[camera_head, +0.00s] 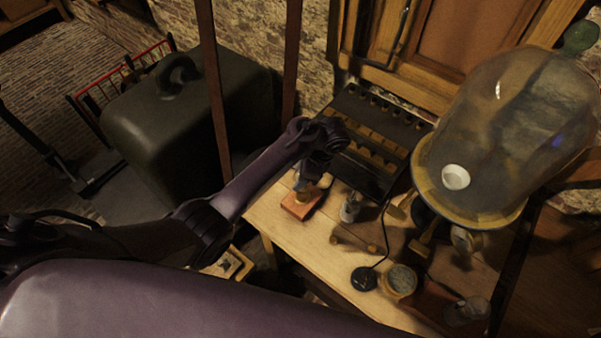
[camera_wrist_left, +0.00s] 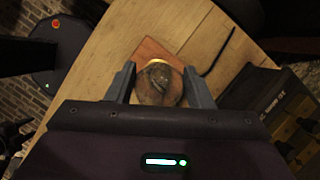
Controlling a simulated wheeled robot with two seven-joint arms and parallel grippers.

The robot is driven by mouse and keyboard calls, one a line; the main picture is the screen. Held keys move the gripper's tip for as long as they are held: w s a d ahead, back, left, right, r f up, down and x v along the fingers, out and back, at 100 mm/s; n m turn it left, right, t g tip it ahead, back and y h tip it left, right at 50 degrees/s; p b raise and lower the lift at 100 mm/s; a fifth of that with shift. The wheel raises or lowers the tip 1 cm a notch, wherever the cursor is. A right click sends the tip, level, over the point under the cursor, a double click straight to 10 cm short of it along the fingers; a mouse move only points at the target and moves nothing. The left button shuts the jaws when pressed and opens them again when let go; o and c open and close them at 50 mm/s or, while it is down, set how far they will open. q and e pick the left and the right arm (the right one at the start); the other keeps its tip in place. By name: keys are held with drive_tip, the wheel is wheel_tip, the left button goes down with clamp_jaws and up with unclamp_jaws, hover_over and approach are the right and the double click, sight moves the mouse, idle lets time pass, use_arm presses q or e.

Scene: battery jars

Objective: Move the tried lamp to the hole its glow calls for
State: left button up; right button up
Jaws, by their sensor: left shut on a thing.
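My left gripper (camera_head: 306,182) points down over a reddish-brown wooden block (camera_head: 302,203) at the left of the table. In the left wrist view the gripper (camera_wrist_left: 158,76) is shut on a round glass lamp (camera_wrist_left: 158,86), one finger on each side. The block (camera_wrist_left: 150,48) shows beneath and behind the lamp. The lamp has a bright yellowish rim; I cannot tell whether this is glow or reflection. I cannot tell whether its base touches the block. A dark rack (camera_head: 372,140) with a row of holes stands at the back of the table. My right gripper is not in view.
A large glass bell jar (camera_head: 515,135) on a wooden ring stands at the right. A small glass jar (camera_head: 350,209), a black disc with a cable (camera_head: 364,278) and a round brass-rimmed piece (camera_head: 401,280) stand on the table (camera_head: 325,258). A dark case (camera_head: 190,125) is at the left.

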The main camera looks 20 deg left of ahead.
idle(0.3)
use_arm(q)
drive_tip(key=shift+r, duration=0.2)
drive_tip(key=shift+r, duration=1)
drive_tip(key=shift+a+r, duration=0.1)
drive_tip(key=shift+r, duration=2.45)
drive_tip(key=shift+f, duration=0.1)
drive_tip(key=shift+f, duration=3)
